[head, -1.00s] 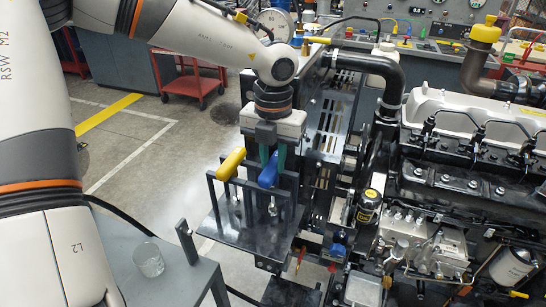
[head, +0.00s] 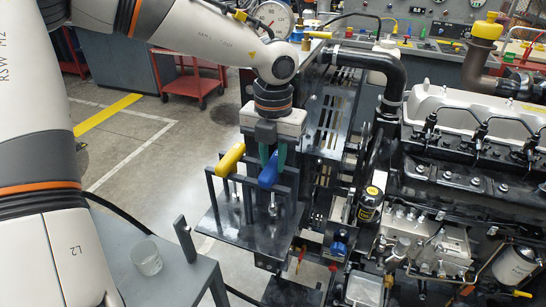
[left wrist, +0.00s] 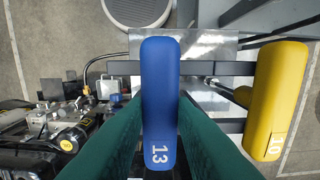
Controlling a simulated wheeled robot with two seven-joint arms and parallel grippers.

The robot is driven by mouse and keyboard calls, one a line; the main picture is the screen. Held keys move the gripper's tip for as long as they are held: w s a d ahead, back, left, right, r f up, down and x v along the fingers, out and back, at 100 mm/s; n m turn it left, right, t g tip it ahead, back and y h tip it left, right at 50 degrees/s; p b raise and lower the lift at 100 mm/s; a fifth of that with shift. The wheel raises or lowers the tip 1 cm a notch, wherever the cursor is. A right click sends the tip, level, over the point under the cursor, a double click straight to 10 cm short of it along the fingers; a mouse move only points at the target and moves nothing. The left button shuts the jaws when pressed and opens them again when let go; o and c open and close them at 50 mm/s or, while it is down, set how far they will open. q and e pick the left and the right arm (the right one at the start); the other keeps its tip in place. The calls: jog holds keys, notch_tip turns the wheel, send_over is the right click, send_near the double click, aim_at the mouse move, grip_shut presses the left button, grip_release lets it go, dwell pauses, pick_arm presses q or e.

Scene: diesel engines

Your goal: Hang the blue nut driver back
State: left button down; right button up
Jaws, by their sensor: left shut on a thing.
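The blue nut driver (head: 268,173) has a blue handle marked 13 and stands upright at the black rack (head: 213,190), its shaft pointing down. My left gripper (head: 271,155) is shut on its handle from above; in the left wrist view the green fingers (left wrist: 112,140) lie on both sides of the blue handle (left wrist: 160,100). A yellow-handled driver (head: 230,160) hangs in the rack just left of it, and in the left wrist view the yellow handle (left wrist: 276,100) is at the right. Whether the blue driver rests in its slot cannot be told. My right gripper is not in view.
The rack stands on a dark plate (head: 240,235) beside the diesel engine (head: 460,170). A grey table (head: 170,285) with a clear glass (head: 147,258) is at the lower left. Red carts (head: 195,85) stand behind on open floor.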

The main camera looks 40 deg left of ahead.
aim_at(273, 163)
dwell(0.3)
pick_arm(q)
jog(key=c, duration=0.8)
grip_release()
jog(key=shift+o, duration=0.2)
jog(key=shift+r, duration=0.25)
jog(key=shift+r+p, duration=0.5)
jog(key=shift+r, duration=0.95)
jog(key=shift+r, duration=0.1)
jog(key=shift+r+p, duration=1.35)
jog(key=shift+r, duration=1.6)
